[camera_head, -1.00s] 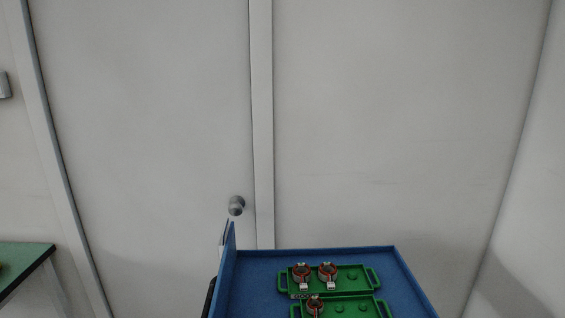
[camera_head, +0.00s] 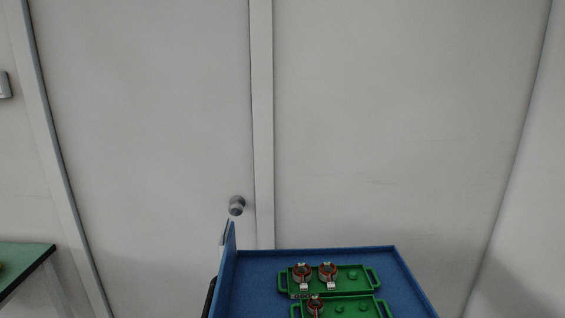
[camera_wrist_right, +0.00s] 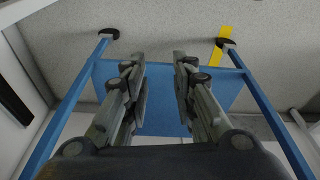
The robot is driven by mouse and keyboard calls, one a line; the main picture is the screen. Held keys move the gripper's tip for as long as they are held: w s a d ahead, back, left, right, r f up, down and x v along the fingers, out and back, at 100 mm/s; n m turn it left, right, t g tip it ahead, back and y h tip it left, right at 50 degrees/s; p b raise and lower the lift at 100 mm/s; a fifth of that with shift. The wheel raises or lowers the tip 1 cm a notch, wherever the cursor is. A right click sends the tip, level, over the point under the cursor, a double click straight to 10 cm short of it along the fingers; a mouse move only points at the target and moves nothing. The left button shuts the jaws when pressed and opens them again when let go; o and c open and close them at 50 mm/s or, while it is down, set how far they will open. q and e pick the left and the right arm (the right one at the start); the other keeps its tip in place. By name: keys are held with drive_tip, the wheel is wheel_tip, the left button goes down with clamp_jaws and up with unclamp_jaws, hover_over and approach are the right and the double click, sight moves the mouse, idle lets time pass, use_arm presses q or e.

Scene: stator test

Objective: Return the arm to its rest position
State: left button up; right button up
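My right gripper (camera_wrist_right: 158,75) shows in the right wrist view with its two fingers apart and nothing between them. Behind the fingers are a blue panel (camera_wrist_right: 158,122) and blue posts, with grey floor beyond. In the head view neither gripper nor arm shows. My left gripper is not in any view.
A blue tray table (camera_head: 262,268) stands at the bottom of the head view. It holds two green trays (camera_head: 355,288) with several stators (camera_head: 301,273). A door with a round knob (camera_head: 236,205) is behind. A green table (camera_head: 22,262) is at the left edge.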

drive_tip(key=s+d+f+g, duration=0.1)
drive_tip(key=s+d+f, duration=0.2)
drive_tip(key=s+f, duration=1.5)
wheel_tip(320, 180, down, 3)
drive_tip(key=shift+s+d+f+g, duration=0.15)
drive_tip(key=shift+s+g, duration=0.15)
drive_tip(key=shift+s, duration=0.1)
